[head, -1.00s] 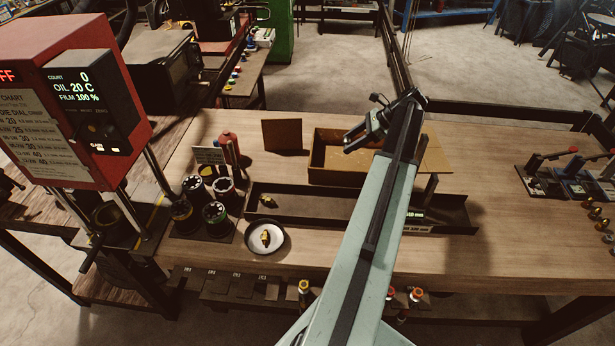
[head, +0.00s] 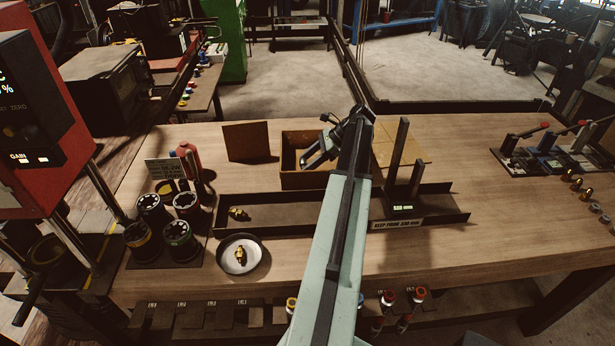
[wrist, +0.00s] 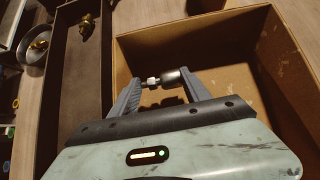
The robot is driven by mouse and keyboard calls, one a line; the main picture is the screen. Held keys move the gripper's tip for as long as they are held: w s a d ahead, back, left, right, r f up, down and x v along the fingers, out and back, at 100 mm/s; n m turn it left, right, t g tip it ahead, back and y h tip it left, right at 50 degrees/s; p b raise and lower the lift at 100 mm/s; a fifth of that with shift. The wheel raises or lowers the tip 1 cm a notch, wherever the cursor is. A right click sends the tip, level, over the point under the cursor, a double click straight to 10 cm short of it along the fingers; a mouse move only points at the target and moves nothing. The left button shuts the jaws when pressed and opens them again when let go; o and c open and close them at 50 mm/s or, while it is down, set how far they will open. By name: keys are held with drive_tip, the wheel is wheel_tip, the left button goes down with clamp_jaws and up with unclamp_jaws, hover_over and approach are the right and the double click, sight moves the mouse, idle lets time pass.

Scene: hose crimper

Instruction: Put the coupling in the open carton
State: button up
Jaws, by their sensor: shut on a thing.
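The open carton (head: 297,181) is a brown box standing at the back of the bench, behind the long dark tray. Its rim also shows in the wrist view (wrist: 122,62). My gripper (head: 316,156) is over the carton. In the wrist view my gripper (wrist: 163,79) is shut on the coupling (wrist: 172,77), a small piece with a silver end and a dark grey barrel. It lies crosswise between the fingertips, with the carton's floor below it. In the head view the coupling cannot be made out.
A long dark tray (head: 290,211) in front of the carton holds a brass fitting (head: 238,213). A round dish (head: 226,268) holds another. Black die pots (head: 151,209) stand left, and a dark upright post (head: 399,152) stands right of my arm. The bench's right middle is clear.

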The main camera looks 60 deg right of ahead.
wheel_tip(320, 180, down, 4)
drive_tip(key=b, duration=0.3)
drive_tip(key=shift+r, duration=0.3)
drive_tip(key=shift+f, duration=0.25)
drive_tip(key=o, duration=1.5)
drive_tip(key=shift+r, duration=0.1)
drive_tip(key=shift+o, duration=0.2)
